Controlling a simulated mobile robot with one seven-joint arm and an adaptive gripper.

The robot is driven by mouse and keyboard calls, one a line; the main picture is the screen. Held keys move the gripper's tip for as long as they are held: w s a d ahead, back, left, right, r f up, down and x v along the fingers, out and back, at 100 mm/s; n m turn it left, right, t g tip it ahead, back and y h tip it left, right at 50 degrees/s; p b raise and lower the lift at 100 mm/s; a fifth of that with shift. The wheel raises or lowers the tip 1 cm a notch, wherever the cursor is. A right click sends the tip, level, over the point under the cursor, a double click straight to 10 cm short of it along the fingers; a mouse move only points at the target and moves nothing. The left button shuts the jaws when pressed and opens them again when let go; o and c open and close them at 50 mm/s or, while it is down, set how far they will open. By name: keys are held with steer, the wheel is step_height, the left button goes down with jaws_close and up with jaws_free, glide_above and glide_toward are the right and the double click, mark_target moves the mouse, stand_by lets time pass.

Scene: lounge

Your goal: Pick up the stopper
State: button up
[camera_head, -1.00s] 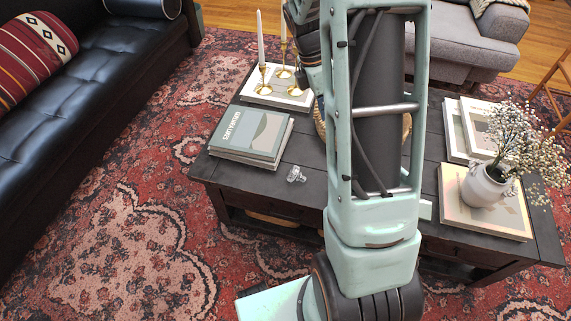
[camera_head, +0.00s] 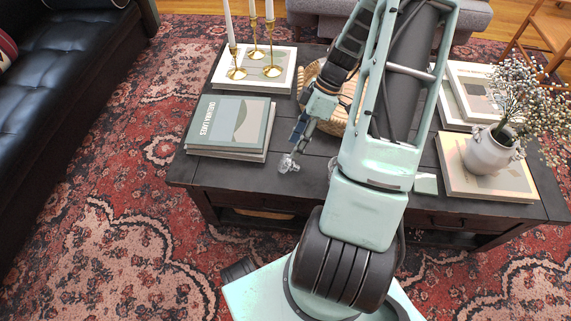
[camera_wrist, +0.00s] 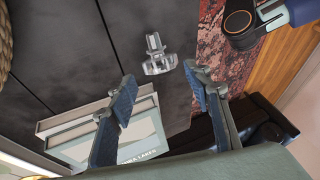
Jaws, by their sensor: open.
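The stopper (camera_head: 288,164) is a small clear glass piece lying on the dark coffee table (camera_head: 230,178), near its front edge and right of a stack of books. It also shows in the wrist view (camera_wrist: 158,56), beyond and between the fingertips. My gripper (camera_head: 298,140) is just above and behind the stopper in the head view. In the wrist view its two blue-padded fingers (camera_wrist: 160,88) are spread apart with nothing between them. The stopper looks apart from both fingers.
A book stack (camera_head: 229,126) stands close left of the stopper. Brass candlesticks (camera_head: 271,68) stand on a white book behind it. A woven basket (camera_head: 335,122) is behind my arm. A white vase (camera_head: 487,152) with flowers stands on books at the right.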

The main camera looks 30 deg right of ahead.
mark_target(288, 160)
steer(key=b+x, duration=0.2)
steer(key=x, duration=0.5)
steer(key=shift+d+f+b, duration=0.15)
steer(key=shift+b, duration=0.2)
steer(key=c, duration=0.9)
